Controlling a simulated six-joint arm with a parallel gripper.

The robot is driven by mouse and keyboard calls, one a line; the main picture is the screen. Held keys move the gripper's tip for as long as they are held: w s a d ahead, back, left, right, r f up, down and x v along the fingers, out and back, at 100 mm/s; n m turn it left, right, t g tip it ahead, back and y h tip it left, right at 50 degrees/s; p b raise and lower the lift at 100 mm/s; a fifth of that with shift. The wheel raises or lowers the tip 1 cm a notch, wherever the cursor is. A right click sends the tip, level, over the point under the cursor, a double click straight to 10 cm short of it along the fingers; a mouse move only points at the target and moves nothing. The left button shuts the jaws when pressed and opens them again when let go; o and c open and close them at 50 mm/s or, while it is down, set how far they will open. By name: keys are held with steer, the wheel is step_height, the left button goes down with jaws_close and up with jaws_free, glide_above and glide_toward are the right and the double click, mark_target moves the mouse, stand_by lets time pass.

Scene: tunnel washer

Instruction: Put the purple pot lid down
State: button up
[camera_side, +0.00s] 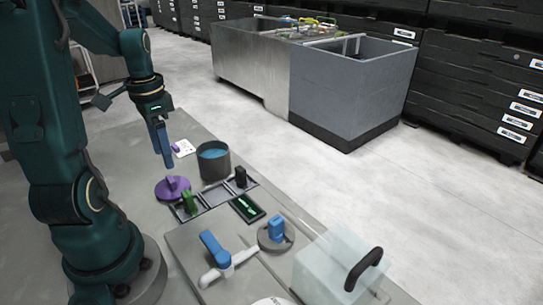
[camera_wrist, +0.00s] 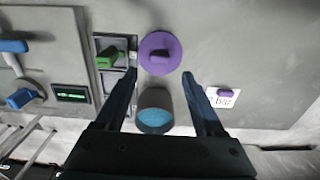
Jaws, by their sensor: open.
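The pot holds something blue and stands uncovered; in the wrist view the pot (camera_wrist: 154,98) is between my fingers. My gripper (camera_side: 166,160) is above the table, apart from the lid and the pot. In the wrist view my gripper (camera_wrist: 160,75) is open, with nothing held between its two fingers.
A tray with a green-handled item (camera_side: 190,203) and a black item (camera_side: 240,178) sits beside the lid. A small display (camera_side: 247,208), a blue-handled valve (camera_side: 214,248) and a clear box (camera_side: 340,262) are nearer. A white card (camera_side: 183,148) with a purple piece lies behind.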

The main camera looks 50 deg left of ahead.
steer(key=w+d+r+t+y, duration=0.1)
steer(key=w+d+r+t, duration=0.15)
steer(key=d+r, duration=0.6)
steer(key=s+d+f+t+h, duration=0.1)
steer(key=s+d+t, duration=0.1)
steer(key=d, duration=1)
steer(key=shift+s+d+f+t, duration=0.25)
steer(key=shift+s+t, duration=0.1)
steer(key=shift+t, duration=0.2)
